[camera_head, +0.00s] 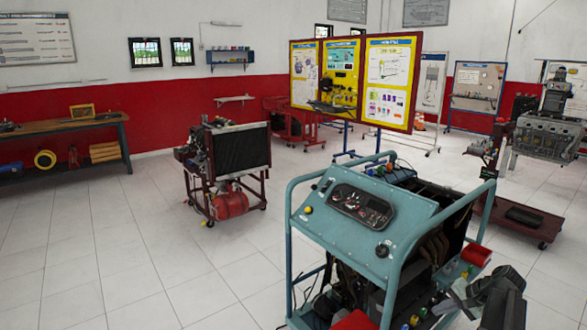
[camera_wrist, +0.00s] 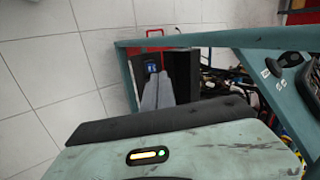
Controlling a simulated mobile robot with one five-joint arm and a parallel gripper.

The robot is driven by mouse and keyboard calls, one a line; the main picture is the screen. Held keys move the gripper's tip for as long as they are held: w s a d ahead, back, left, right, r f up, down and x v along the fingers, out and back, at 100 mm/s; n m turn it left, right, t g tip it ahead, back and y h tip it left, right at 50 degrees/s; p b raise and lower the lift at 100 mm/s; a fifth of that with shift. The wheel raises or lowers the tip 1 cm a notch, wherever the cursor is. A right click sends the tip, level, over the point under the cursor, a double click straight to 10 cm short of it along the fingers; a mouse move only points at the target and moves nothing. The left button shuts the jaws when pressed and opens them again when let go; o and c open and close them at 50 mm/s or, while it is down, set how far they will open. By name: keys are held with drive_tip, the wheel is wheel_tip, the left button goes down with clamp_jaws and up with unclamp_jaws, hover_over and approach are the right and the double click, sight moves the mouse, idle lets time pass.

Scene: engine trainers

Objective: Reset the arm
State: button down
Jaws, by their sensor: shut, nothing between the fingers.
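My gripper (camera_head: 443,303) shows at the lower right of the head view, by the right side of the teal engine trainer (camera_head: 345,225). Dark parts of my arm (camera_head: 503,300) stand behind it. In the wrist view my gripper's two grey fingers (camera_wrist: 157,85) lie side by side, shut, with nothing seen between them. The pale housing with a lit yellow-green strip (camera_wrist: 148,156) fills the bottom of that view and looks like part of my arm. The teal frame (camera_wrist: 215,38) of the trainer runs close by the fingers; I cannot tell whether anything touches.
A red-framed engine stand (camera_head: 228,165) stands behind to the left. Yellow display boards (camera_head: 390,85) stand at the back. An engine on a stand (camera_head: 548,135) is at the right. A wooden workbench (camera_head: 65,128) lines the left wall. White tiled floor (camera_head: 110,250) is clear at the left.

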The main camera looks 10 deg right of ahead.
drive_tip(key=w+a+r+n+g+p, duration=0.1)
drive_tip(key=w+a+n+g+p, duration=0.15)
drive_tip(key=a, duration=0.75)
drive_tip(key=w+a+r+n+g+p, duration=0.1)
drive_tip(key=w+a+n+p, duration=0.15)
drive_tip(key=a, duration=0.85)
drive_tip(key=s+a+r+n+g+h+p, duration=0.1)
drive_tip(key=s+a+n+p, duration=0.1)
drive_tip(key=a, duration=1)
drive_tip(key=s+a+r+n+g+h+p, duration=0.1)
drive_tip(key=a+n, duration=0.3)
drive_tip(key=a, duration=0.7)
drive_tip(key=shift+s+a+r+n+g+h+p, duration=0.35)
drive_tip(key=shift+s+a+h+p, duration=0.1)
drive_tip(key=shift+h, duration=0.35)
